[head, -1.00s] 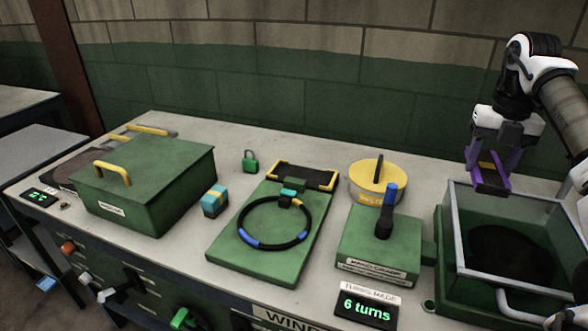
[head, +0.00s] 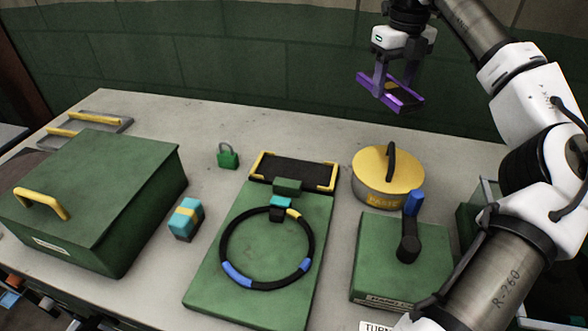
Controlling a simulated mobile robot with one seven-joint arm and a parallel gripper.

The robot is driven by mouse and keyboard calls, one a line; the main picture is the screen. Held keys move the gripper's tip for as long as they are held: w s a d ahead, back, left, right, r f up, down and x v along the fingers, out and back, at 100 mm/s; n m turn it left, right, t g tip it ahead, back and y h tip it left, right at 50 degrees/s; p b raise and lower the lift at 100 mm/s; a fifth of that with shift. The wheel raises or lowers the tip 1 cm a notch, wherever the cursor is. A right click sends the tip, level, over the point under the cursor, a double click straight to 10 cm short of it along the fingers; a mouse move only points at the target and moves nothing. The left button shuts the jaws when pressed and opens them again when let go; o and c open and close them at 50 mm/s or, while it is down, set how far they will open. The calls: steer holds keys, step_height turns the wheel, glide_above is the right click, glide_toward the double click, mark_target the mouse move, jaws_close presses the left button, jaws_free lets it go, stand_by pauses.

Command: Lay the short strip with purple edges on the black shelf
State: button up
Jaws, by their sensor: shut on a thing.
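My gripper (head: 394,80) is at the top right of the head view, shut on a short strip with purple edges (head: 403,103). The strip has a dark middle and hangs in the air. In the picture it lies above the yellow-lidded pot, against the green wall. A black flat surface with yellow corner edging (head: 295,171), which looks like the black shelf, sits at the back end of a green board. Its top looks bare. My gripper is up and to the right of it, well apart.
A black ring with blue bands (head: 266,283) lies on the green board (head: 215,277). The yellow-lidded pot (head: 372,190) and a green block with a blue-handled crank (head: 373,254) stand right. A padlock (head: 228,158), a teal-yellow block (head: 186,220) and a green box (head: 92,193) stand left.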

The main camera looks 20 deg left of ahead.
steer(key=s+a+n, duration=0.2)
steer(key=a+n, duration=0.3)
steer(key=a, duration=0.4)
steer(key=r+n, duration=0.1)
steer(key=n, duration=0.4)
glide_above(299, 172)
step_height(299, 172, down, 14)
steer(key=shift+f+p, duration=0.1)
steer(key=shift+p, duration=0.4)
steer(key=shift+f+p, duration=0.4)
steer(key=shift+f, duration=2.3)
steer(key=shift+f, duration=0.2)
steer(key=o, duration=0.7)
steer(key=shift+r, duration=0.15)
